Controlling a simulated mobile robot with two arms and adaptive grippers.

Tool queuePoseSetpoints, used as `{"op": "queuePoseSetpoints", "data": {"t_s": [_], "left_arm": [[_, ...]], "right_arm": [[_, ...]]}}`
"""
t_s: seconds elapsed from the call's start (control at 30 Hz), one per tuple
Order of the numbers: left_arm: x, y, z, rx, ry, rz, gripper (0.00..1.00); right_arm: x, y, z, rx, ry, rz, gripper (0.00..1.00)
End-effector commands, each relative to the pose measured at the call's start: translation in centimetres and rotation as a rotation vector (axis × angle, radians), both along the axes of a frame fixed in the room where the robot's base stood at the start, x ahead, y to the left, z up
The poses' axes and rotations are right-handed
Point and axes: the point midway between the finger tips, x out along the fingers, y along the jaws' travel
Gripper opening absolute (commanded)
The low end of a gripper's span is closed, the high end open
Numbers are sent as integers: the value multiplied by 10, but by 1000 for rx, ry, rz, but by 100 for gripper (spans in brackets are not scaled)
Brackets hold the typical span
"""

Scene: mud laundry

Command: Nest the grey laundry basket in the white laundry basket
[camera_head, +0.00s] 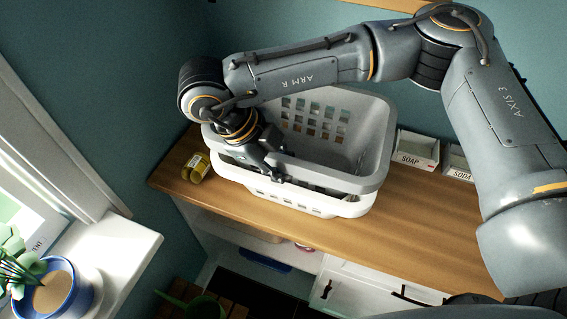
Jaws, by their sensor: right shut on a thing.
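The grey laundry basket (372,130) sits inside the white laundry basket (290,197) on the wooden counter. Its rim stands a little above the white basket's near rim, with a dark gap between them at the near left. Whether its bottom touches the white basket's floor is hidden. My right gripper (279,171) reaches in from above and is shut on the near rim of the grey basket. The gripper and wrist cover part of that near side. My left gripper is not in view.
A yellow jar (196,168) lies on the counter (425,215) just left of the baskets. Soap (417,150) and soda (458,163) boxes stand at the back right. A potted plant (50,290) is on the windowsill at lower left. The counter's front right is clear.

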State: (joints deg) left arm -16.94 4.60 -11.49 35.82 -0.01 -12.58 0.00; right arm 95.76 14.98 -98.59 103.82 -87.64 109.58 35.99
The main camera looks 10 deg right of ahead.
Motion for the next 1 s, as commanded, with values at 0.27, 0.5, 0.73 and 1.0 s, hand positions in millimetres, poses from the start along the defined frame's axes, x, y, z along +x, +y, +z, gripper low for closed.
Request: {"op": "queuePoseSetpoints", "data": {"t_s": [0.27,0.5,0.73,1.0], "left_arm": [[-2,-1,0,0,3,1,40],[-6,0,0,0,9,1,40],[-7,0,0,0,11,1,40],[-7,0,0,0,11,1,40]], "right_arm": [[0,0,1,0,-2,0,38],[0,0,1,-1,-1,-1,49],[0,0,0,1,1,1,66],[0,0,0,0,0,0,100]]}}
